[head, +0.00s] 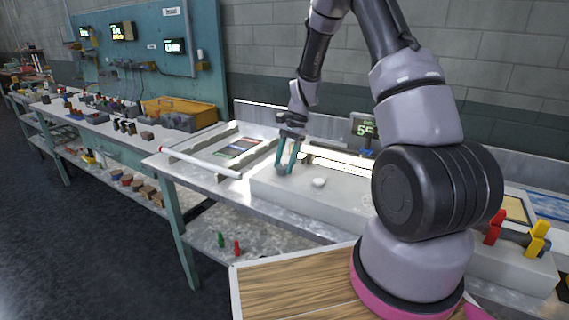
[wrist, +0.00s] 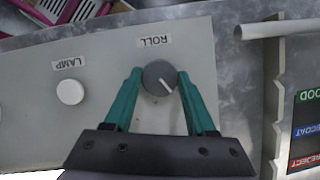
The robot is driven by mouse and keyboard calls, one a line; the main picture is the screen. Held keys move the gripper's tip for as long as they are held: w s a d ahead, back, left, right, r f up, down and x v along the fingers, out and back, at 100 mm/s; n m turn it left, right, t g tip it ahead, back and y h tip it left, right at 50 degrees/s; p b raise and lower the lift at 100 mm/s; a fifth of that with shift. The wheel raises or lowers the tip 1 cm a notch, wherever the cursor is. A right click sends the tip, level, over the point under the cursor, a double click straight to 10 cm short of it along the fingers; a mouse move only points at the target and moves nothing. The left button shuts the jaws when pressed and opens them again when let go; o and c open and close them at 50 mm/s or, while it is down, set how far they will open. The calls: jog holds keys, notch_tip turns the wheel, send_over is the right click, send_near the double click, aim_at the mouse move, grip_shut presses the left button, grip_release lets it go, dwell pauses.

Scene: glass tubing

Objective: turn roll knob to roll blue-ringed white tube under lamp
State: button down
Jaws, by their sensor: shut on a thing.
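The grey roll knob (wrist: 159,78) with a white pointer line sits on a pale panel under an upside-down ROLL label in the wrist view. My gripper (head: 287,166) has its teal fingers down on either side of the knob and is shut on it. In the head view the knob is small and partly hidden by the fingers. A bright glowing strip (head: 335,163) lies behind the panel, partly hidden by my arm. I cannot make out a blue-ringed tube there. A white tube with a red end (head: 205,163) lies at the bench's left; part of a white tube also shows in the wrist view (wrist: 280,28).
A white round LAMP button (wrist: 70,92) sits beside the knob on the panel; it also shows in the head view (head: 319,182). A sorting tray with coloured labels (wrist: 306,130) lies beside the panel. A green-digit display (head: 364,128) stands behind. Red and yellow handles (head: 495,228) stand right.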

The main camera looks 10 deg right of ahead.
jog(key=n+g+h, duration=0.1)
jog(key=n, duration=0.2)
jog(key=shift+w+n, duration=0.1)
jog(key=shift+n, duration=0.3)
jog(key=shift+c, duration=1.1)
grip_release()
jog(key=v, duration=1)
jog(key=shift+w+r, duration=0.15)
jog(key=shift+r, duration=0.25)
